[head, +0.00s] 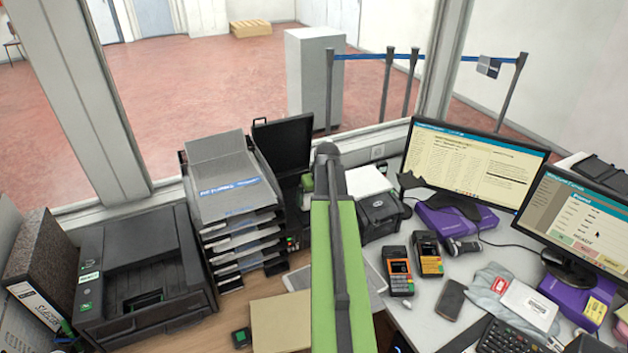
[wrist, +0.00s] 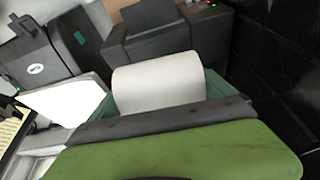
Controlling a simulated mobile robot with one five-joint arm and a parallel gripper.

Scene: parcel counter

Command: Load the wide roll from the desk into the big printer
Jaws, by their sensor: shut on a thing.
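A wide white roll (wrist: 158,82) lies across the middle of the wrist view. My gripper (wrist: 160,97) is shut on it, with greenish finger parts showing at both ends of the roll. In the head view my green arm hides the gripper and the roll. A dark printer-like machine (wrist: 152,42) with a small green light stands beyond the roll in the wrist view, apart from it. A large black printer (head: 148,275) stands at the left of the head view. I cannot tell which machine is the big printer.
A paper tray stack (head: 232,215) stands left of my arm. A small black printer (head: 380,215), card terminals (head: 398,272), a phone (head: 451,299) and monitors (head: 475,160) crowd the right side. A brown card piece (head: 280,322) lies on the desk at the front.

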